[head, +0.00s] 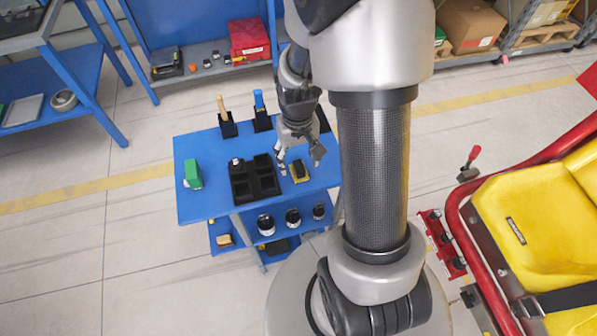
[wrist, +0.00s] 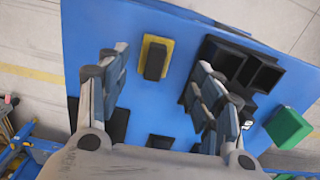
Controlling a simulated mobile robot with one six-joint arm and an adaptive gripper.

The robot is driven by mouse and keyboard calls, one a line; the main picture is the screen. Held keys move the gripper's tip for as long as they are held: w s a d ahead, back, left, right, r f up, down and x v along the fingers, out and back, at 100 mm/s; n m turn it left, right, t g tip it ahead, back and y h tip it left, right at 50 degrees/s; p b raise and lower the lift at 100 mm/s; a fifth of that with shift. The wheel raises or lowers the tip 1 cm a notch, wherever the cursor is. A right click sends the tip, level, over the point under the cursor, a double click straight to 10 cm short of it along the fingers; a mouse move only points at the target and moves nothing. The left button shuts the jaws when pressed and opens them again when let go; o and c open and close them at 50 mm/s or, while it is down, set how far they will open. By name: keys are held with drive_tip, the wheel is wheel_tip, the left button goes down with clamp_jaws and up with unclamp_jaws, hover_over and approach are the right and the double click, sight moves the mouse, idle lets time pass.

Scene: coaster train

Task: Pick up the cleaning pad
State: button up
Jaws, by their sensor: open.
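The cleaning pad (head: 299,171) looks like a yellow block with a dark grip on top. It lies on the right part of the blue cart top, just right of the black tray. In the wrist view the pad (wrist: 155,59) lies between the lines of my two fingers and beyond their tips. My gripper (head: 300,155) is open and empty above the cart, close to the pad. In the wrist view my gripper (wrist: 160,85) has its fingers spread wide. I cannot tell the exact height above the pad.
A black compartment tray (head: 254,180) sits beside the pad. A green block (head: 193,174) stands at the cart's left. Two black holders with handled tools, one blue (head: 260,103), stand at the back edge. The blue cart top (head: 205,205) is bare at the front left. A yellow seat (head: 540,215) is at right.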

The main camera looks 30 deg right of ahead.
sight(299, 166)
drive_tip(key=f+b, duration=0.1)
drive_tip(key=f, duration=0.3)
drive_tip(key=f+b, duration=0.1)
drive_tip(key=f, duration=0.1)
drive_tip(key=shift+w+d+b, duration=0.25)
drive_tip(key=shift+d+b, duration=0.1)
drive_tip(key=shift+r, duration=0.15)
drive_tip(key=shift+c, duration=0.5)
drive_tip(key=c, duration=1.1)
drive_tip(key=shift+o, duration=0.2)
drive_tip(key=shift+r, duration=0.1)
wheel_tip(299, 166, up, 20)
drive_tip(key=p, duration=0.7)
